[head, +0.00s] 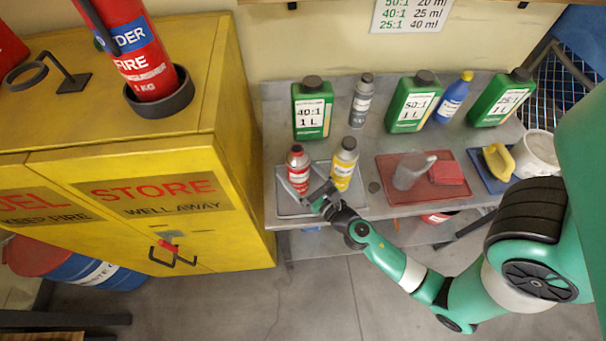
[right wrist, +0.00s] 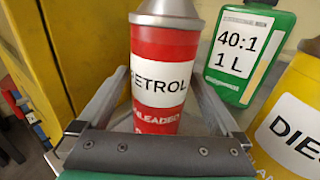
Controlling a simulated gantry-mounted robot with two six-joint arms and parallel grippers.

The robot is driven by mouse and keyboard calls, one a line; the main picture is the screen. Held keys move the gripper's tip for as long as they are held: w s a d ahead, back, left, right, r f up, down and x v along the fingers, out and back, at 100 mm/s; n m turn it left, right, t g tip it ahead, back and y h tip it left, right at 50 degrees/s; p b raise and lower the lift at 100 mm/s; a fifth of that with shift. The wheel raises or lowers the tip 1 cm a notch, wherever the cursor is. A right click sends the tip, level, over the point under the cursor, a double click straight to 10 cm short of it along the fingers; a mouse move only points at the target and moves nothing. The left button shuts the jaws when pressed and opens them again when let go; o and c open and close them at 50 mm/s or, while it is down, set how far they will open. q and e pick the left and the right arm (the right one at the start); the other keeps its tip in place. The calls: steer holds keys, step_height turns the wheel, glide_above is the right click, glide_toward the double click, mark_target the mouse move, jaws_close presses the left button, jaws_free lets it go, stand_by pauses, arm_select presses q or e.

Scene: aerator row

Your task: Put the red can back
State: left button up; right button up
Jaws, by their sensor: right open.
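The red can (head: 298,172), with a white label reading PETROL, stands upright on a grey tray (head: 350,208) at the left end of the metal bench. In the right wrist view the red can (right wrist: 165,85) fills the middle, its top cut off by the frame. My right gripper (right wrist: 158,78) is open, with one finger on each side of the can; whether either finger touches it I cannot tell. In the head view my right gripper (head: 307,190) is at the can's front. My left gripper is not in view.
A yellow DIESEL can (head: 344,165) stands close to the right of the red can. A green 40:1 jug (head: 312,110) and grey bottle (head: 362,100) are behind. A red tray (head: 400,198) lies further right. The yellow cabinet (head: 130,190) stands close on the left.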

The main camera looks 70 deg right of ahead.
steer(key=shift+s+a, duration=0.2)
steer(key=b+v, duration=0.3)
steer(key=v, duration=0.7)
steer(key=shift+w, duration=0.1)
steer(key=shift+b+v, duration=0.3)
steer(key=shift+v, duration=0.55)
steer(key=shift+d+r, duration=0.1)
steer(key=shift+r, duration=0.05)
